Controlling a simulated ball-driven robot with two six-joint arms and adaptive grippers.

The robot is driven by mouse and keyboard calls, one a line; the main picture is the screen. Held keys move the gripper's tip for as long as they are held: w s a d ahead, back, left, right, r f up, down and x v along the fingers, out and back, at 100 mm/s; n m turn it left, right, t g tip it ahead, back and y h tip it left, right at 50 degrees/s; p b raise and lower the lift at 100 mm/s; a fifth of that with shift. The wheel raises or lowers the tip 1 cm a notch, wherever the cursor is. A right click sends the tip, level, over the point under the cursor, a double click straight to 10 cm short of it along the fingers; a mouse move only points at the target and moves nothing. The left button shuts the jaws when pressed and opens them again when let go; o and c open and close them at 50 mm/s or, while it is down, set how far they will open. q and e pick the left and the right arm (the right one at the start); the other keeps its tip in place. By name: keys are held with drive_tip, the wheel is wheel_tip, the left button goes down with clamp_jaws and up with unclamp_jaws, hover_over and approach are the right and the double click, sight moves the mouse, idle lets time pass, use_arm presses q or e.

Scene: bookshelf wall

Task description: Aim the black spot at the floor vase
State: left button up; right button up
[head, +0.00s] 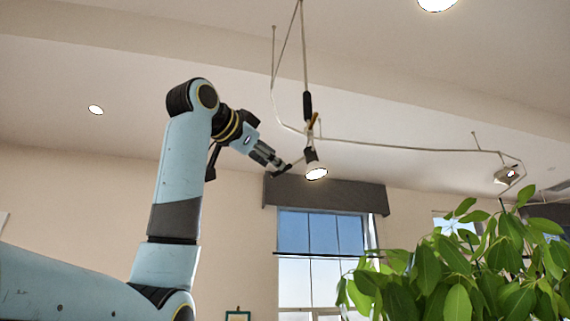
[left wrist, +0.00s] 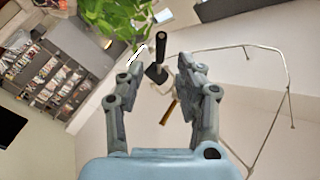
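The black spot (head: 310,156) hangs from the ceiling rail, its lit face tilted down toward the viewer in the head view. My left gripper (head: 284,168) is just left of the spot. In the left wrist view the fingers of the left gripper (left wrist: 162,62) are apart, with the black spot (left wrist: 157,73) showing between and beyond them. I cannot tell whether a finger touches it. The floor vase is not recognisable in either view. My right gripper is not in view.
A thin white rail (head: 400,147) runs from the spot to another lamp (head: 507,175) at the right. A leafy plant (head: 460,265) fills the lower right. A window (head: 320,250) is behind. A bookshelf (left wrist: 62,72) shows in the left wrist view.

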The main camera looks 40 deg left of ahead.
sight(285, 169)
use_arm(q)
drive_tip(key=w+p, duration=0.2)
drive_tip(key=w, duration=0.4)
drive_tip(key=shift+w+a, duration=0.15)
drive_tip(key=shift+c, duration=0.6)
clamp_jaws()
